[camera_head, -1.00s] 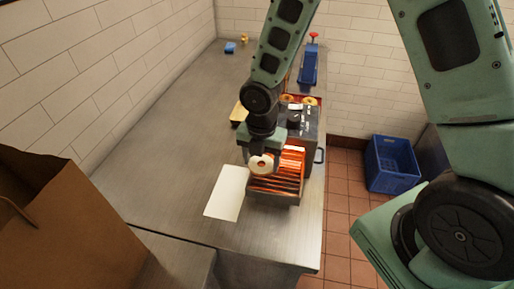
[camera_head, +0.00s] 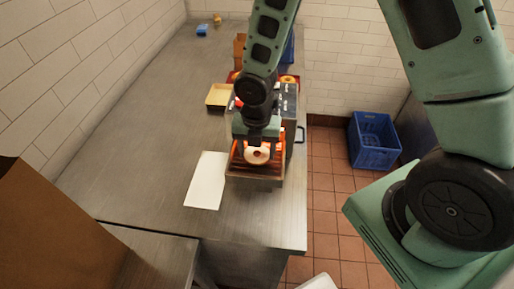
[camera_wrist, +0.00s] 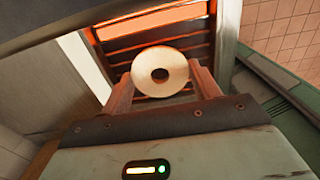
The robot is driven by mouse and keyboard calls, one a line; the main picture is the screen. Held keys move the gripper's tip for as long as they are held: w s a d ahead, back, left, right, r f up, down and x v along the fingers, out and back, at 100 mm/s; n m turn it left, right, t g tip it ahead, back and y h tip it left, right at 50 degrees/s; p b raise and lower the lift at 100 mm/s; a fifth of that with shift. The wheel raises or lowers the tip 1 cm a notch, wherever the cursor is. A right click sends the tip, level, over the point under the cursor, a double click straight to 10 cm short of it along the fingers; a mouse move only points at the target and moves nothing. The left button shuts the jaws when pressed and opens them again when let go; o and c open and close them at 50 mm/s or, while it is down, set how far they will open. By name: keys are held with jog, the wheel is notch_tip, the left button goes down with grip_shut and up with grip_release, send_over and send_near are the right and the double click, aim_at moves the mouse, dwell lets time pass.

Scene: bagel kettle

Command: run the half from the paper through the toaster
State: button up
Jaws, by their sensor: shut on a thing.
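A pale bagel half (camera_head: 257,155) with a round hole is in my gripper (camera_head: 257,150), its cut face toward the body camera. In the wrist view the bagel half (camera_wrist: 160,72) sits between the two fingers of my gripper (camera_wrist: 163,85). Behind it are the dark slats and orange glow of the toaster (camera_wrist: 150,25). In the head view the toaster (camera_head: 255,178) stands near the counter's right edge, with the bagel half over its front rack. I cannot tell whether the bagel touches the rack. The white paper (camera_head: 206,181) lies bare on the counter, left of the toaster.
A brown paper bag (camera_head: 50,235) stands at the lower left. A blue crate (camera_head: 374,141) is on the floor at right.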

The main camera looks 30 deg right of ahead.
jog(key=shift+f, duration=0.1)
jog(key=o, duration=1.3)
notch_tip(320, 180, up, 7)
jog(key=p, duration=0.6)
jog(key=shift+p, duration=0.4)
